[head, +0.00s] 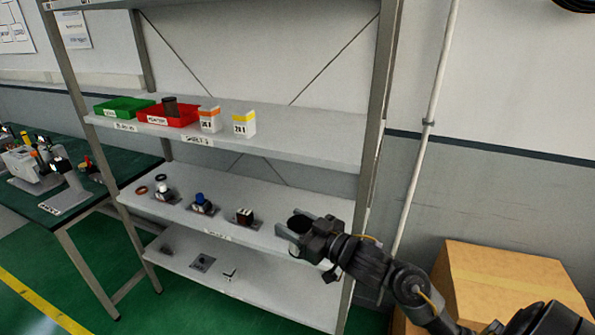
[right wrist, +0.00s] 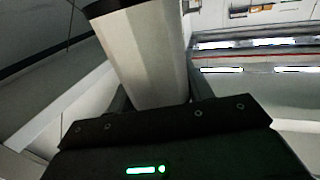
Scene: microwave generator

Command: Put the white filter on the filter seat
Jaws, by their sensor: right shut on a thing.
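My right gripper (head: 293,232) is in front of the right end of the middle shelf. It is shut on a pale faceted cylinder with a black end, which looks like the white filter (right wrist: 145,60). In the head view only its dark end (head: 300,223) shows clearly between the fingers. On the middle shelf stand a dark base with a white top (head: 163,191), one with a blue top (head: 202,204) and a black-and-white block (head: 244,216). I cannot tell which part is the filter seat. My left gripper is out of view.
The upper shelf (head: 290,146) holds a green bin (head: 122,107), a red bin (head: 168,116) and two small boxes (head: 226,122). Small parts lie on the lower shelf (head: 270,292). A shelf post (head: 376,120) stands beside my right arm. A cardboard box (head: 510,280) is at right.

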